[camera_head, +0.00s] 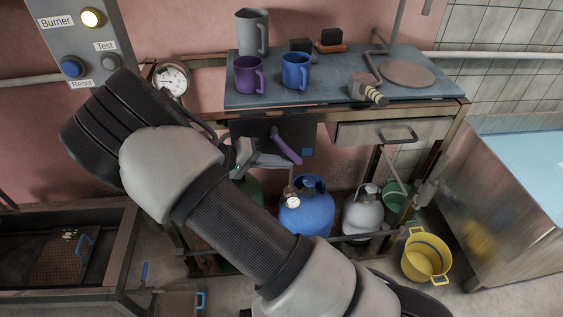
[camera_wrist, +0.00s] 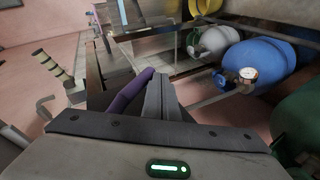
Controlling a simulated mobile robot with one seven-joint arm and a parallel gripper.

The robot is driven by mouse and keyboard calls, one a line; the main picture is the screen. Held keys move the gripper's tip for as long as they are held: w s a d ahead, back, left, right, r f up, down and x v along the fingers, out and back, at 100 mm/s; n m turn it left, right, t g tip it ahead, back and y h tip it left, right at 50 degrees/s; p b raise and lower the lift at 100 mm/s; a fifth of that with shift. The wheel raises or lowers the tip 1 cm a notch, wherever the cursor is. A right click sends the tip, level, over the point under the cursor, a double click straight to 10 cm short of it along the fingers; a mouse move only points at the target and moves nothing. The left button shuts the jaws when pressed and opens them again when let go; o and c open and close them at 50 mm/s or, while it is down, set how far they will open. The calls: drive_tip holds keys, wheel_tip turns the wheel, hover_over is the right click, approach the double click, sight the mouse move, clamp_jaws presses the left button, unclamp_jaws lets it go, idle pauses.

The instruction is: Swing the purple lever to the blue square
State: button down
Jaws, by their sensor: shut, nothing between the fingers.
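The purple lever (camera_head: 286,148) hangs from a pivot on a dark panel (camera_head: 245,128) under the blue table, slanting down to the right. The blue square (camera_head: 308,152) is on the same panel, just right of the lever's lower part. My gripper (camera_head: 291,163) is shut and empty, its fingertips close to the lever's lower end. In the wrist view the lever (camera_wrist: 130,93) lies along the left side of the shut fingers (camera_wrist: 161,98); I cannot tell whether they touch. The blue square cannot be made out in the wrist view.
On the table (camera_head: 335,92) are a purple mug (camera_head: 247,77), a blue mug (camera_head: 296,72) and a grey jug (camera_head: 252,34). A drawer (camera_head: 372,133) is at right. Below stand a blue gas bottle (camera_head: 307,212), a grey one (camera_head: 362,216) and a yellow bucket (camera_head: 425,258).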

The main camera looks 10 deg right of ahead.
drive_tip(key=p+v, duration=0.1)
drive_tip(key=v, duration=1.1)
drive_tip(key=shift+p, duration=0.4)
drive_tip(key=shift+d+r, duration=0.1)
